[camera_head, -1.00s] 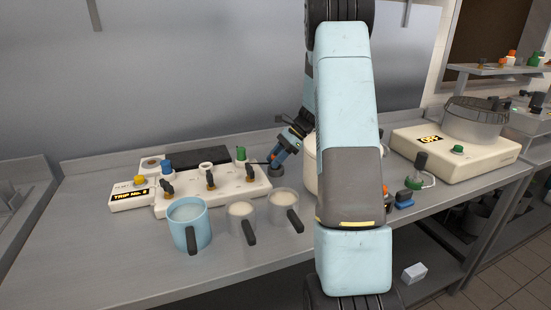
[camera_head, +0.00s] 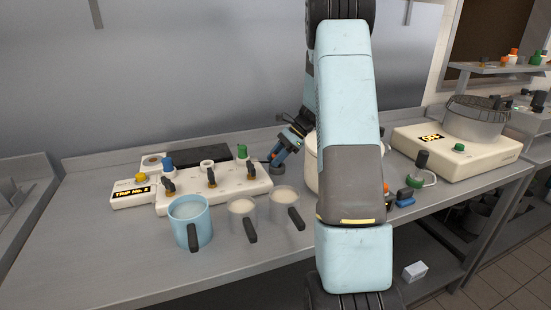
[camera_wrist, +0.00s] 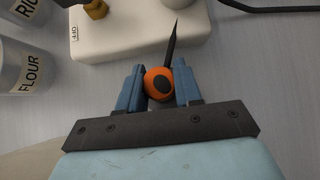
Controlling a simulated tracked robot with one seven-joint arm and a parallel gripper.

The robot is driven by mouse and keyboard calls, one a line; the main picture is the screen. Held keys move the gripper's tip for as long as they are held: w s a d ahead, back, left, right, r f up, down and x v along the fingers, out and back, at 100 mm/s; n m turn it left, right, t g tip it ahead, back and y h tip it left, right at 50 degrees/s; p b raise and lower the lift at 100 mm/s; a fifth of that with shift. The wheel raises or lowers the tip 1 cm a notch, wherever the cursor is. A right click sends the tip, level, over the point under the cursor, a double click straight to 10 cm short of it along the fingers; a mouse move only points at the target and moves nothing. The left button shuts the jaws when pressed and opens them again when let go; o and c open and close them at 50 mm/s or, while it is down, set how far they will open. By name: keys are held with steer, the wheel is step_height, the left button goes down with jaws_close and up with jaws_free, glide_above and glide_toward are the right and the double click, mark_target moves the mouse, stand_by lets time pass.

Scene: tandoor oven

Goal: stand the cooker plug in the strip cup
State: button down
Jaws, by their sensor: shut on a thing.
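My gripper (camera_wrist: 160,92) has blue fingers shut on an orange plug (camera_wrist: 181,81) with a black round centre; I take it for the cooker plug. A black pointed piece sticks up past it in the wrist view. In the head view my gripper (camera_head: 279,156) is tilted, just right of the white strip (camera_head: 228,188), above a grey squat round thing (camera_head: 278,169) on the counter; I cannot tell if they touch. The strip's rear has a white, empty-looking round cup (camera_head: 207,166) between a blue-topped plug (camera_head: 168,163) and a green-topped plug (camera_head: 242,153).
A blue mug (camera_head: 187,228) and two clear cups (camera_head: 239,223) (camera_head: 284,214) stand in front of the strip. A pale pot (camera_head: 312,165) is partly behind my arm. A white cooker (camera_head: 430,148) stands right.

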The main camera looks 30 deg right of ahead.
steer(key=shift+s+d+r, duration=0.15)
steer(key=shift+d+r, duration=0.2)
steer(key=shift+r, duration=0.1)
steer(key=shift+a+r, duration=0.15)
steer(key=shift+r, duration=0.25)
stand_by(1.0)
steer(key=shift+f, duration=0.8)
steer(key=shift+f, duration=0.55)
stand_by(0.4)
steer(key=shift+r, duration=0.3)
steer(key=shift+r, duration=1.1)
steer(key=shift+a, duration=0.1)
